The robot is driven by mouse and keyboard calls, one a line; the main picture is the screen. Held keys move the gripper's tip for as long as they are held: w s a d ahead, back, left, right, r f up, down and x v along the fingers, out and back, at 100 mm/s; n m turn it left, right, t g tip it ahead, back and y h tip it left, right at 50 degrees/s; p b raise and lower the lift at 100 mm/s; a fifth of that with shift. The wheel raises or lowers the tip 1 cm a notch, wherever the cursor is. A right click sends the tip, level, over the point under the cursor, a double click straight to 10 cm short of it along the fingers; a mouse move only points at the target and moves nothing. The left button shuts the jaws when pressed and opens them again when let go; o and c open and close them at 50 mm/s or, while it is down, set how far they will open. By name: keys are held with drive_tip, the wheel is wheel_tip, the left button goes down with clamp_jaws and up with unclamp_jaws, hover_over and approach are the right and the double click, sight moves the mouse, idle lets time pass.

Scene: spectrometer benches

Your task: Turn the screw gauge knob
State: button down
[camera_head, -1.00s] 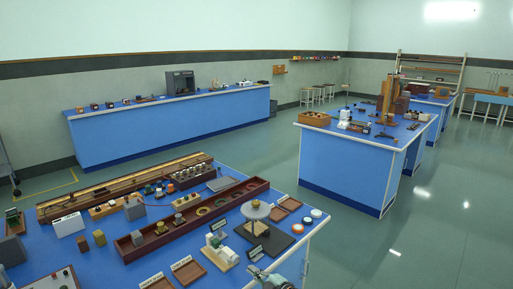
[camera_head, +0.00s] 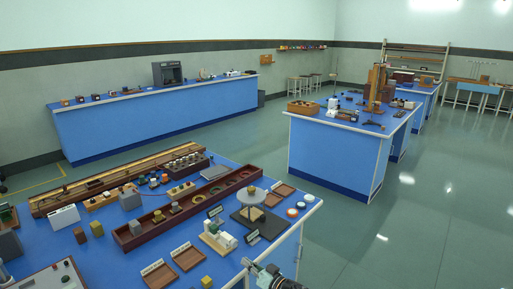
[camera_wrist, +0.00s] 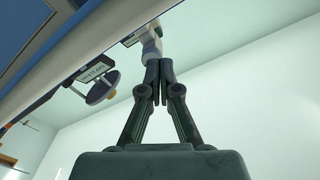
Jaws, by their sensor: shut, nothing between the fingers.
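What looks like the screw gauge (camera_head: 218,238), a small white and green device on a pale base, sits near the front right edge of the blue bench. My gripper (camera_head: 247,264) shows partly at the bottom of the head view, just in front of and below it. In the wrist view my gripper (camera_wrist: 159,74) has its dark fingers together, with nothing held between them. A pale grey-white part (camera_wrist: 151,45), perhaps the gauge's knob end, lies right beyond the fingertips. I cannot tell whether they touch. The fingertips hide part of it.
A round-topped stand (camera_head: 250,197) on a dark board is behind the gauge; its disc also shows in the wrist view (camera_wrist: 101,92). Two brown trays (camera_head: 188,257) lie left of the gauge. A long red-brown box (camera_head: 150,234) runs behind. Floor right of the bench is clear.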

sight(236, 260)
drive_tip(key=shift+b+x, duration=0.4)
drive_tip(key=shift+x, duration=0.45)
drive_tip(key=p+x, duration=0.1)
drive_tip(key=x, duration=0.4)
drive_tip(key=shift+d+r, duration=0.1)
drive_tip(key=shift+r, duration=0.05)
drive_tip(key=shift+w, duration=0.15)
drive_tip(key=shift+w+a+r, duration=0.2)
drive_tip(key=shift+a+r, duration=0.05)
drive_tip(key=shift+w+d+f+p, duration=0.1)
drive_tip(key=shift+w+f+p, duration=0.2)
drive_tip(key=shift+p, duration=0.9)
drive_tip(key=shift+w+f, duration=0.15)
drive_tip(key=shift+f, duration=0.15)
drive_tip(key=shift+f+p, duration=0.15)
drive_tip(key=shift+p, duration=0.25)
drive_tip(key=shift+d+p, duration=0.2)
drive_tip(key=shift+p, duration=0.15)
drive_tip(key=shift+w+d+f+p, duration=0.1)
drive_tip(key=shift+d+f+p, duration=0.25)
drive_tip(key=shift+p, duration=0.75)
